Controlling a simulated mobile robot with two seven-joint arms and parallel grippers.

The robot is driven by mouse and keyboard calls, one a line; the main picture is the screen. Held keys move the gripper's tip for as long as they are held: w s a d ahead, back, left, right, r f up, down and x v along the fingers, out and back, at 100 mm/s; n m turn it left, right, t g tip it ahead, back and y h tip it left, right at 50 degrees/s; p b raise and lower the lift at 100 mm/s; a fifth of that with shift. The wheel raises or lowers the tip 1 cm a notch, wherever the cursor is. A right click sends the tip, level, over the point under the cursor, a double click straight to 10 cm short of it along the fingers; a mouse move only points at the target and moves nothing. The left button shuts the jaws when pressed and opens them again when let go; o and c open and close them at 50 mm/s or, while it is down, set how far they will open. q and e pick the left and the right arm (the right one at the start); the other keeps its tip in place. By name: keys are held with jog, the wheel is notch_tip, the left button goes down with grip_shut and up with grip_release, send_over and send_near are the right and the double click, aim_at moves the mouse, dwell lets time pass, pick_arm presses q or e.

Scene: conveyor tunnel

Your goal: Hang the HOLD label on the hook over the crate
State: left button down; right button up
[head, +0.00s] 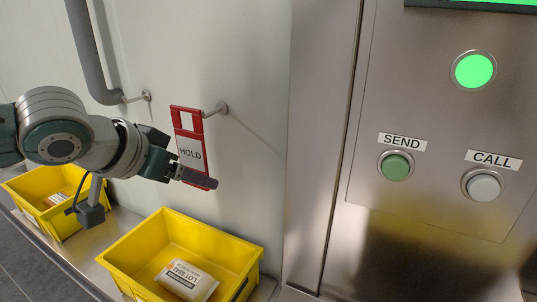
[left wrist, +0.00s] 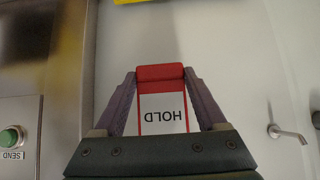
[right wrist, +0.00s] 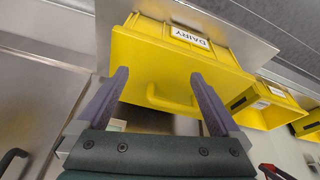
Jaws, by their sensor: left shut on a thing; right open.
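The HOLD label (head: 190,150) is a red frame with a white face and an opening near its top. My left gripper (head: 198,178) is shut on its lower end and holds it upright before the wall. In the left wrist view the label (left wrist: 163,113) sits between the fingers. A metal hook (head: 220,108) sticks out of the wall, its tip at the label's upper right edge; I cannot tell whether it passes through the opening. Below is a yellow crate (head: 122,264) with a white packet inside. My right gripper (right wrist: 160,80) is open and empty.
A second hook (head: 146,96) is on the wall to the left, above another yellow crate (head: 28,188). A grey pipe (head: 90,50) runs down the wall. A steel panel with a green SEND button (head: 396,166) and a CALL button (head: 484,185) stands right.

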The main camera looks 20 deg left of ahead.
aim_at(192, 160)
pick_arm(q)
jog(key=shift+w, duration=0.15)
jog(key=shift+w+d+b, duration=0.15)
jog(key=shift+w+b, duration=0.55)
jog(key=shift+w, duration=0.6)
jog(key=shift+w+d+b, duration=0.1)
jog(key=shift+w+b, duration=0.6)
jog(key=shift+w, duration=0.6)
jog(key=shift+f+b, duration=0.5)
jog(key=shift+f, duration=0.4)
grip_release()
jog(key=v, duration=1)
